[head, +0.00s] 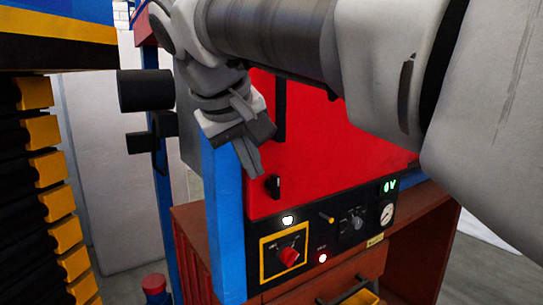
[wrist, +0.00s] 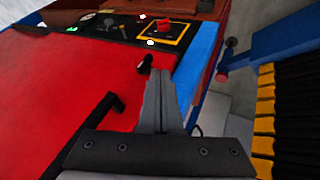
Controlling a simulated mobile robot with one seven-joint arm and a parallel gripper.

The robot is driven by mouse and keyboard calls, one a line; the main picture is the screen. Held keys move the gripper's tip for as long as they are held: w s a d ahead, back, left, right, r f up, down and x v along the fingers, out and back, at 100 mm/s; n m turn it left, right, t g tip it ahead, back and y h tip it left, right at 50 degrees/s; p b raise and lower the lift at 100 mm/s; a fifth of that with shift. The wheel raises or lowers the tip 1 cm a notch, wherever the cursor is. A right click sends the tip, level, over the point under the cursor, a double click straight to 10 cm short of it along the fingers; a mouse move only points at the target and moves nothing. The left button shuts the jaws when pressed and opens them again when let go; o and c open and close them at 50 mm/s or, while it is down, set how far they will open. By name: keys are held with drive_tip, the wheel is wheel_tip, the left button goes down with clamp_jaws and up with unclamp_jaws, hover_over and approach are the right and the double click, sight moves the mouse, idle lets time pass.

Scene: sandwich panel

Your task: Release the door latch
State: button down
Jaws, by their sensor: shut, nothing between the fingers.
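The red door (head: 335,150) of the panel cabinet fills the middle of the head view and the left of the wrist view (wrist: 60,75). A small black latch (head: 273,187) sits near the door's lower left corner; in the wrist view it is just left of my fingertips (wrist: 145,66). A long black handle bar (head: 280,108) is fixed on the door above it, and it also shows in the wrist view (wrist: 92,132). My gripper (head: 257,170) is shut and empty, close to the latch. Whether it touches the latch is unclear. My arm hides the upper door.
Below the door is a black control panel (head: 340,232) with a red rotary switch (head: 289,256), small lamps and a round gauge (head: 387,214). A blue post (head: 227,220) borders the door on the left. Black bins with yellow fronts (head: 50,165) stand further left.

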drive_tip(key=a+r, duration=0.3)
drive_tip(key=shift+w+a+p, duration=0.1)
drive_tip(key=shift+a+p, duration=0.2)
drive_tip(key=shift+p, duration=0.05)
drive_tip(key=shift+f, duration=0.1)
approach(269, 189)
wheel_tip(269, 189, down, 4)
drive_tip(key=a, duration=0.2)
drive_tip(key=shift+w+d+f+p, duration=0.1)
drive_tip(key=shift+w+d+p, duration=0.3)
drive_tip(key=shift+w+d, duration=1.05)
